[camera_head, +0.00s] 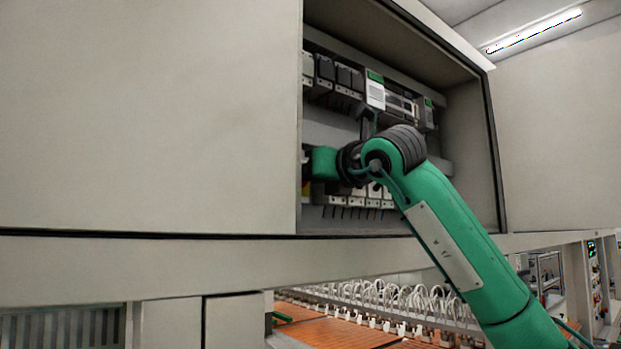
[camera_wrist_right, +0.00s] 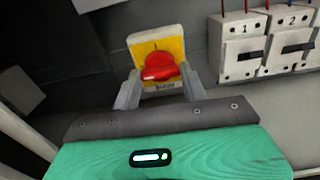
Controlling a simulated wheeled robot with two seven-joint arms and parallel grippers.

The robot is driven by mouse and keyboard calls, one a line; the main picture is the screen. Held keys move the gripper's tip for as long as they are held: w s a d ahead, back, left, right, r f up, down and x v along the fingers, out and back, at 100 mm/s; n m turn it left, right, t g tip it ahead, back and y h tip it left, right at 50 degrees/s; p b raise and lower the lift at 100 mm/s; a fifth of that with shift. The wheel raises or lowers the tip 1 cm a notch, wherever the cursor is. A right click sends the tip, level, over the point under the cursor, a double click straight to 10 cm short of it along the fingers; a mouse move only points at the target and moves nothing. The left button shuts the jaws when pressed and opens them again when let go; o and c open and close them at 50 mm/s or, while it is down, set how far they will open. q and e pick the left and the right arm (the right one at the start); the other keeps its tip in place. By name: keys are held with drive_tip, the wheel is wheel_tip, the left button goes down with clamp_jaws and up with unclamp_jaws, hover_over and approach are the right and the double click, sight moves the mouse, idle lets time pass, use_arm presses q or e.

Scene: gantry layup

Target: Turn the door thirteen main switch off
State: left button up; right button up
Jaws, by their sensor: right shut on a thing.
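The main switch, a red rotary knob (camera_wrist_right: 158,66) on a yellow plate (camera_wrist_right: 140,43), shows in the right wrist view inside the cabinet. My right gripper (camera_wrist_right: 157,88) has its grey fingers on both sides of the red knob and is shut on it. The knob's handle lies roughly crosswise in that view, slightly tilted. In the head view my green right arm reaches into the open cabinet (camera_head: 490,140), and the right gripper (camera_head: 308,163) is partly hidden by the cabinet's left edge. A bit of yellow plate (camera_head: 305,190) shows there. My left gripper is not in view.
White breakers (camera_wrist_right: 243,48) numbered 1 and 2 sit right of the switch. In the head view, dark modules (camera_head: 335,75) fill the upper row. A large closed panel (camera_head: 150,115) covers the left. White cables (camera_head: 385,295) run below the cabinet.

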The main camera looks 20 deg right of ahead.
drive_tip(key=shift+n, duration=0.3)
drive_tip(key=o, duration=1)
drive_tip(key=shift+b+v, duration=2.8)
drive_tip(key=shift+v, duration=4.05)
